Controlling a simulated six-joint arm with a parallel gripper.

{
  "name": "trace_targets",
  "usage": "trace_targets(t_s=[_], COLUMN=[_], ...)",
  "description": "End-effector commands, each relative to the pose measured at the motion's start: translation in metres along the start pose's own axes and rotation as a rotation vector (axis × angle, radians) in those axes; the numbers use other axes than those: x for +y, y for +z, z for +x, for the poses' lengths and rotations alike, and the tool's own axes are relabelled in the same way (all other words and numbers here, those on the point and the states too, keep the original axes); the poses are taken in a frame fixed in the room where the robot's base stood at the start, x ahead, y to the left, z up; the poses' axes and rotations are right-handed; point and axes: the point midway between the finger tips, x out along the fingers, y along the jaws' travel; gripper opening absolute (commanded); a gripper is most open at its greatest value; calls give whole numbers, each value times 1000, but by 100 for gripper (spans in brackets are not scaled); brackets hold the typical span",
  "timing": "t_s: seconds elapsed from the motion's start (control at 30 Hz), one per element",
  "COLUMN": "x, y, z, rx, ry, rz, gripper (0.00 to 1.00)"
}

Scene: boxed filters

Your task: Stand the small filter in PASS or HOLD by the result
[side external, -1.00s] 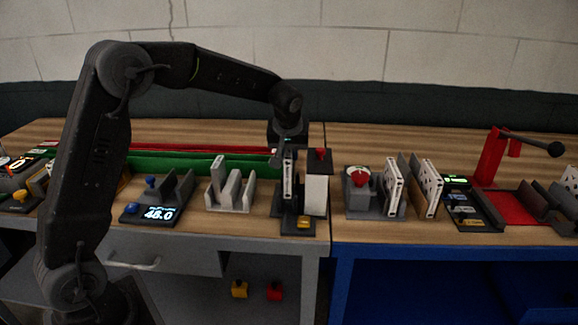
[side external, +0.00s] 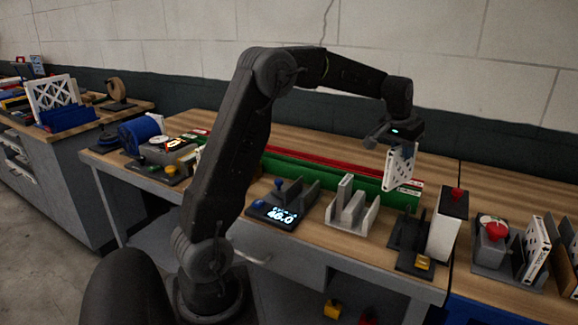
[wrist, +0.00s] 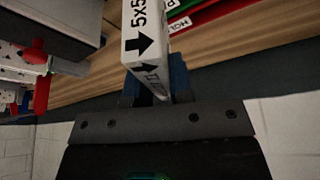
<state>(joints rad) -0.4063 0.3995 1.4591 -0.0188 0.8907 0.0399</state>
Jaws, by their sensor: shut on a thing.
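My gripper (side external: 402,144) is shut on the small filter (side external: 399,168), a thin white panel with a dark pattern, and holds it tilted in the air. In the wrist view the filter's edge (wrist: 146,42) shows "5x5" and black arrows. In the side view it hangs in front of the right end of the green tray (side external: 330,174), overlapping it; whether they touch is unclear. The red tray (side external: 325,158) lies behind the green one. A label with the letters "HOL" (wrist: 238,27) shows partly in the wrist view. The filter hides some of the trays.
A grey slotted stand (side external: 352,212) and a lit display (side external: 283,216) are in front of the trays. A red-button unit (side external: 493,240) stands farther right.

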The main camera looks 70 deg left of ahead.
Motion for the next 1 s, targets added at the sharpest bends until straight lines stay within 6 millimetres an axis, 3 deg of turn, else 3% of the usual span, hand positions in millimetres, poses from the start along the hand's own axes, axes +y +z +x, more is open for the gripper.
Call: trace_targets(t_s=[0.37, 0.73, 1.0], x=[-84, -184, -215], y=[-14, -15, -11], z=[5, -1, -7], rx=[1, 0, -2], ry=[164, 366, 437], rz=[387, 882, 1058], gripper=[0, 0, 0])
